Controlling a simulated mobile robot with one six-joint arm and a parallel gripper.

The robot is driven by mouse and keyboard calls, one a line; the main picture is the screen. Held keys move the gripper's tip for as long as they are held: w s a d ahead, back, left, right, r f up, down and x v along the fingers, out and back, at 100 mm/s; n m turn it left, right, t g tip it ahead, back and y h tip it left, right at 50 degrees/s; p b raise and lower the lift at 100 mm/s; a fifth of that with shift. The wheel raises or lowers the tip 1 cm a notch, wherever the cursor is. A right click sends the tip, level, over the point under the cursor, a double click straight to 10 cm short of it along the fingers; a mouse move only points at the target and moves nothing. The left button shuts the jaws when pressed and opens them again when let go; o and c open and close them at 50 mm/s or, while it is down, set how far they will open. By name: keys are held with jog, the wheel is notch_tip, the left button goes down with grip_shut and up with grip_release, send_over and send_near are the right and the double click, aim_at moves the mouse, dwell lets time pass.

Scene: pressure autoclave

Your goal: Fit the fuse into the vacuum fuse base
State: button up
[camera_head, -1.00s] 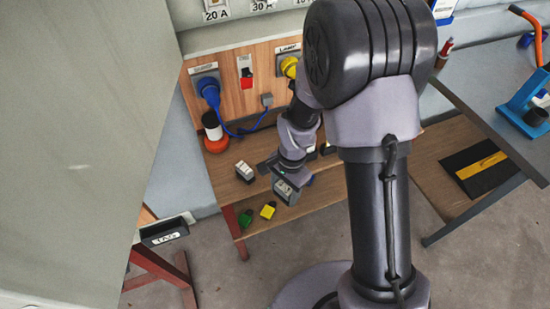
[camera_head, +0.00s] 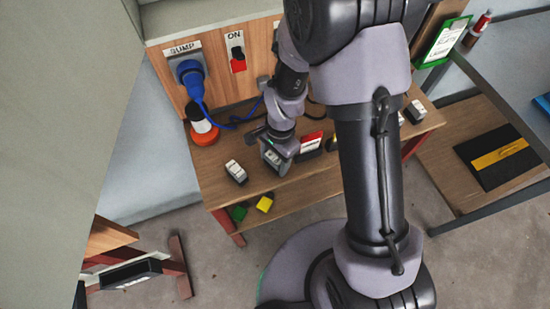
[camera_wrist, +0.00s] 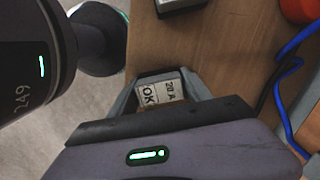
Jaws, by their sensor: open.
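A fuse (camera_wrist: 158,92) with a white label reading "20 A" and "OK" shows in the wrist view. It lies between the two fingers of my gripper (camera_wrist: 165,88), over the wooden bench. The fingers are open around it; whether either touches it I cannot tell. In the head view my gripper (camera_head: 275,157) is low over the bench, and the fuse is not clearly seen there. I cannot make out the vacuum fuse base in these frames.
A pale block (camera_head: 236,171) stands on the wooden bench (camera_head: 215,185), left of my gripper. A red item with a white label (camera_head: 311,143) is close on its right. A blue plug (camera_head: 190,75) and cable and an orange-based cylinder (camera_head: 202,127) are behind.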

jog(key=o, duration=0.4)
jog(key=shift+w, duration=0.1)
notch_tip(320, 180, up, 21)
jog(key=d+n+t+p, duration=0.1)
jog(key=d+t+p, duration=0.15)
jog(key=p, duration=0.35)
jog(key=s+d+r+n+t, duration=0.1)
jog(key=s+r, duration=0.2)
jog(key=r, duration=0.2)
jog(key=s+d+r+n+t, duration=0.1)
jog(key=s+d+r+n, duration=0.1)
jog(key=s+r, duration=0.2)
jog(key=s+d+r+n+t, duration=0.1)
jog(key=s+r+t, duration=0.1)
jog(key=s+r, duration=0.2)
notch_tip(320, 180, up, 2)
jog(key=shift+s+d+r+n+y, duration=0.1)
jog(key=shift+s+d+n+y, duration=0.05)
jog(key=shift+n+y, duration=0.25)
